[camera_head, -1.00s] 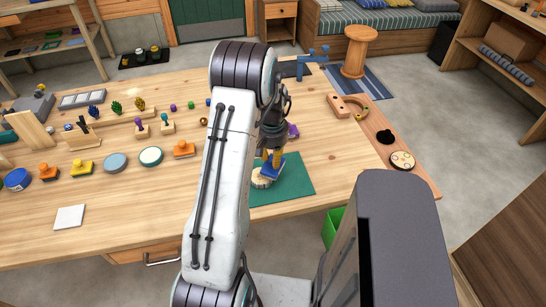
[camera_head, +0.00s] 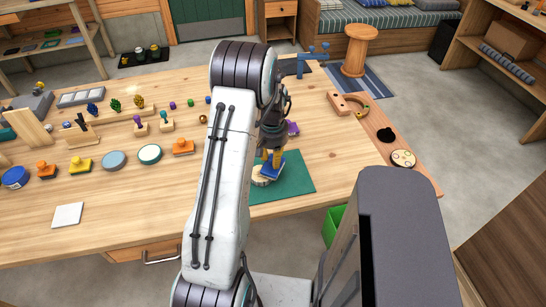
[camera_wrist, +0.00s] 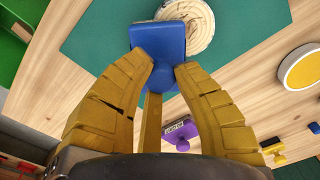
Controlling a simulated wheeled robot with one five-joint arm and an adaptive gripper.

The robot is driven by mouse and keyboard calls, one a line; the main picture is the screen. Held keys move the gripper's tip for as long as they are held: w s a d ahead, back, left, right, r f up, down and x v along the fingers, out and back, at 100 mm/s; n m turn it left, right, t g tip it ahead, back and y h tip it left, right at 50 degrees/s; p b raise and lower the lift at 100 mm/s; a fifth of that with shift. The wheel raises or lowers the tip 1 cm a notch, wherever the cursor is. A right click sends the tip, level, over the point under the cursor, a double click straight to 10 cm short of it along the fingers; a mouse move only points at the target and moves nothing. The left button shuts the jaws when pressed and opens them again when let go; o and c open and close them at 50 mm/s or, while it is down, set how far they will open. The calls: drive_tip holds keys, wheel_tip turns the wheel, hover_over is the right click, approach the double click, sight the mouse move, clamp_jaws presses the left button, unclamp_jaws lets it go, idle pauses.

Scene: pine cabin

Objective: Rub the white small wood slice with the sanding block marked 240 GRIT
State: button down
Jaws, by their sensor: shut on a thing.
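No grit marking on this block can be read. The pale wood slice (camera_wrist: 198,26), with rings and a thin bark rim, lies on the green mat (camera_wrist: 240,50). In the wrist view the block covers the slice's left edge; I cannot tell whether they touch. In the head view my gripper (camera_head: 271,158) and the block (camera_head: 271,167) are over the right part of the slice (camera_head: 259,178), partly hiding it.
A purple block (camera_wrist: 181,134) with a small label stands beyond the mat. Yellow (camera_head: 81,165) and orange (camera_head: 183,148) knobbed blocks and round tins (camera_head: 150,154) stand to the left. A wooden board with a round disc (camera_head: 403,158) lies at right. The front left table is mostly clear.

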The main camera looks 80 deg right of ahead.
drive_tip(key=shift+f, duration=0.35)
drive_tip(key=shift+w+b, duration=0.15)
drive_tip(key=shift+b, duration=0.15)
drive_tip(key=shift+w+a+b, duration=0.25)
drive_tip(key=shift+w+b, duration=0.05)
drive_tip(key=shift+w, duration=0.3)
drive_tip(key=shift+w+a+b, duration=0.2)
drive_tip(key=shift+w+b, duration=0.1)
drive_tip(key=shift+w, duration=0.35)
drive_tip(key=shift+w+a+b, duration=0.25)
drive_tip(key=shift+w+b, duration=0.05)
drive_tip(key=shift+w, duration=0.3)
drive_tip(key=shift+w+a+f+b, duration=0.1)
drive_tip(key=shift+w+a+b, duration=0.2)
drive_tip(key=shift+w, duration=0.4)
drive_tip(key=shift+w+a+f+b, duration=0.1)
drive_tip(key=shift+w+a+b, duration=0.2)
drive_tip(key=shift+w, duration=0.35)
drive_tip(key=shift+w+r, duration=0.2)
drive_tip(key=shift+w, duration=0.2)
drive_tip(key=shift+s, duration=0.15)
drive_tip(key=shift+s+d+r, duration=0.1)
drive_tip(key=shift+s+d, duration=0.15)
drive_tip(key=shift+s, duration=0.4)
drive_tip(key=shift+s+d+f, duration=0.1)
drive_tip(key=shift+s+d, duration=0.1)
drive_tip(key=shift+s, duration=0.4)
drive_tip(key=shift+s+d+r, duration=0.1)
drive_tip(key=shift+s+d, duration=0.15)
drive_tip(key=shift+s, duration=0.4)
